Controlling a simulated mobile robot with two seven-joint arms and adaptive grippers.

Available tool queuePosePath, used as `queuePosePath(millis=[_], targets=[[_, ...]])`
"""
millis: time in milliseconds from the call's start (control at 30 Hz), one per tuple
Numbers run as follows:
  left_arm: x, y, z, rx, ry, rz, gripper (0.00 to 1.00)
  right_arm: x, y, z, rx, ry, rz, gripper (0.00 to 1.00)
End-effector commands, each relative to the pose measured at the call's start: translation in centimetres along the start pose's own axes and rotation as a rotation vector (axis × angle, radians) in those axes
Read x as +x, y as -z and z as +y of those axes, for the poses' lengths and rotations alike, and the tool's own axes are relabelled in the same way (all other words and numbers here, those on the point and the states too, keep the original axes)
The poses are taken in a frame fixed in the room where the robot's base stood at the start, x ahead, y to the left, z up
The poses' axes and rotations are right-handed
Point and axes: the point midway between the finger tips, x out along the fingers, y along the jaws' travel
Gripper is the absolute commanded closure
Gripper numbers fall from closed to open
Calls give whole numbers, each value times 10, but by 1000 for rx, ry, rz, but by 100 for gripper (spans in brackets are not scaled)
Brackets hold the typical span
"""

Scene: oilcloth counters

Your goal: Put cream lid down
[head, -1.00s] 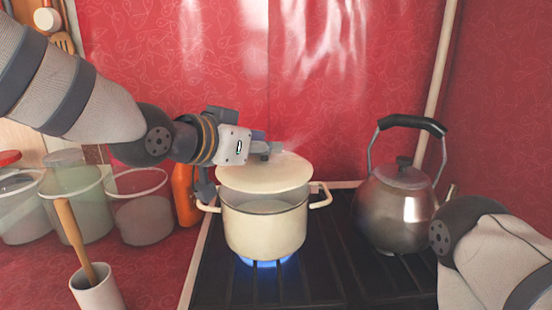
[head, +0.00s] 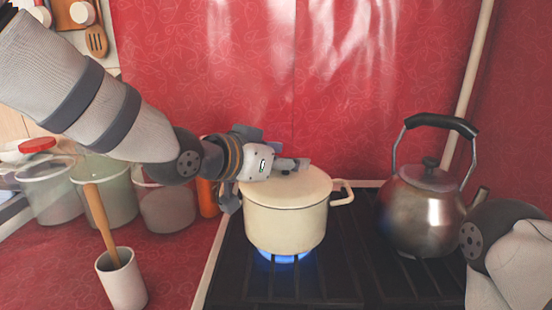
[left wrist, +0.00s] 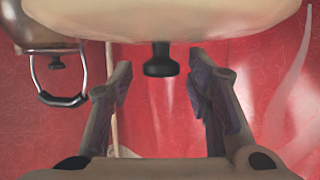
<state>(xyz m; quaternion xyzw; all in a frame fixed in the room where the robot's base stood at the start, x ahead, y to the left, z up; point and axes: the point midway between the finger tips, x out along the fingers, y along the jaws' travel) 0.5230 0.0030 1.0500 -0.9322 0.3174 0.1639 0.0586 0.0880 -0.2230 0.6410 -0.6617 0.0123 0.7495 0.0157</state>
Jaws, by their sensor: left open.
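The cream lid (head: 316,182) sits on the cream pot (head: 285,226) on the stove and covers its mouth. My left gripper (head: 290,165) is at the lid's top, partly hiding it. In the left wrist view the lid (left wrist: 170,18) fills the top edge. Its dark knob (left wrist: 160,62) stands between the two spread fingers of my left gripper (left wrist: 161,75), with space on both sides. The left gripper is open. Of my right arm only a part shows at the right edge; its gripper is out of view.
A blue flame (head: 285,258) burns under the pot. A steel kettle (head: 420,208) stands to the right on the stove (head: 345,265). Left of the stove are clear containers (head: 165,207), an orange bottle (head: 208,198) and a white crock (head: 122,282) with a wooden utensil.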

Motion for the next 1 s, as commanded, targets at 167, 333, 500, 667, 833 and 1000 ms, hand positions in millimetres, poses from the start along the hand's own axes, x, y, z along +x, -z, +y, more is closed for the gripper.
queuePosePath(millis=[167, 333, 500, 667, 833, 1000], targets=[[-30, 1, 0, -1, 1, 4, 55, 1, -1, 0, 0, 0, -4, 72], [-80, 3, 0, 0, 1, 7, 55, 0, 0, 0, 0, 0, 0, 72], [-108, 1, -2, -9, 7, 7, 55, 0, 0, 0, 0, 0, 0, 72], [-118, 0, 0, -1, 1, 3, 55, 0, 0, 0, 0, 0, 0, 72], [-120, 0, 0, 0, -1, 1, 55, 0, 0, 0, 0, 0, 0, 72], [-120, 0, 0, 0, 0, 1, 55, 0, 0, 0, 0, 0, 0, 72]])
